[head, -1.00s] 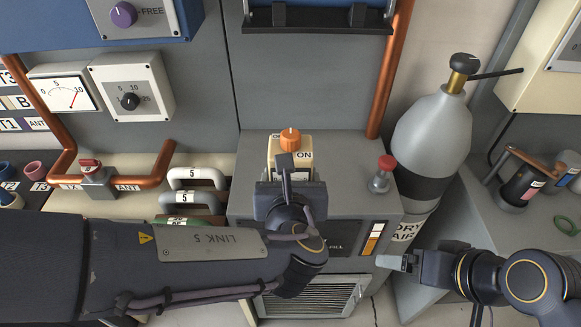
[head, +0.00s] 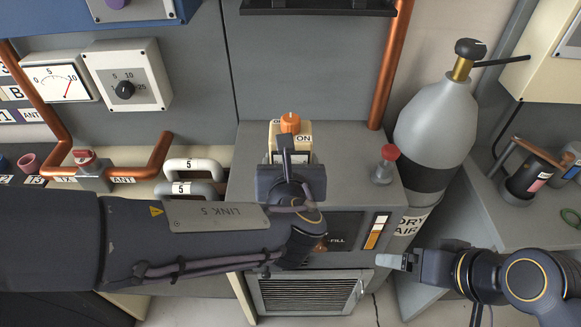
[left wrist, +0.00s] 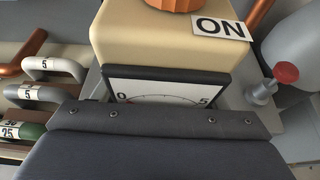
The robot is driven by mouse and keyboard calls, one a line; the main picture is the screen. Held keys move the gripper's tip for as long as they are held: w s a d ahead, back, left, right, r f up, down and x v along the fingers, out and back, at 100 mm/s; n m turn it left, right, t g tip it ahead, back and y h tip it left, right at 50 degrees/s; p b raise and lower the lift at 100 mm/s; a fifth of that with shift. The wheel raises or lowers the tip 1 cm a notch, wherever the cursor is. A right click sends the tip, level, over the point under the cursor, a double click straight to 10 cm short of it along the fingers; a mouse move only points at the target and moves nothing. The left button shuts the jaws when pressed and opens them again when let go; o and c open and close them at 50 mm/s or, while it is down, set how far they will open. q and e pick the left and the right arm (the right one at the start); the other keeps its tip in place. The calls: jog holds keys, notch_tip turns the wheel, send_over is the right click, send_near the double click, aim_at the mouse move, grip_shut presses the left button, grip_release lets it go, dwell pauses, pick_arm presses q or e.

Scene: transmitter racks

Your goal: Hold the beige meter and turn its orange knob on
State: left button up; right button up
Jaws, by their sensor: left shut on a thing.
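The beige meter (head: 276,129) stands on top of the grey cabinet, its lower part hidden behind my left gripper in the head view. Its orange knob (head: 290,122) sits on top, beside a white ON label (head: 303,139). In the left wrist view the beige body (left wrist: 160,45), the lower part of the orange knob (left wrist: 175,4) and a dial face marked 0 and 5 (left wrist: 165,91) show close up. My left gripper (head: 285,158) is shut on the meter; its fingertips are mostly hidden. My right gripper (head: 392,262) is at the lower right, away from the meter, its jaw gap unclear.
A red-topped valve (head: 386,166) stands right of the meter on the cabinet (head: 345,150). The grey dry-air cylinder (head: 433,130) is further right. Pipe handles marked 5 (head: 194,166) are to the left. A copper pipe (head: 392,70) rises behind.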

pick_arm(q)
jog(key=shift+w+f+b, duration=1.45)
jog(key=shift+w, duration=0.25)
jog(key=shift+w+f+b, duration=1.45)
jog(key=shift+w, duration=0.2)
jog(key=shift+w+f+b, duration=0.7)
jog(key=shift+w, duration=0.2)
jog(key=shift+w+f+b, duration=0.65)
jog(key=shift+w+f, duration=0.05)
jog(key=shift+w, duration=0.15)
jog(key=shift+w+f, duration=0.1)
jog(key=shift+w, duration=0.15)
jog(key=shift+f+b, duration=0.55)
jog(key=shift+b, duration=0.1)
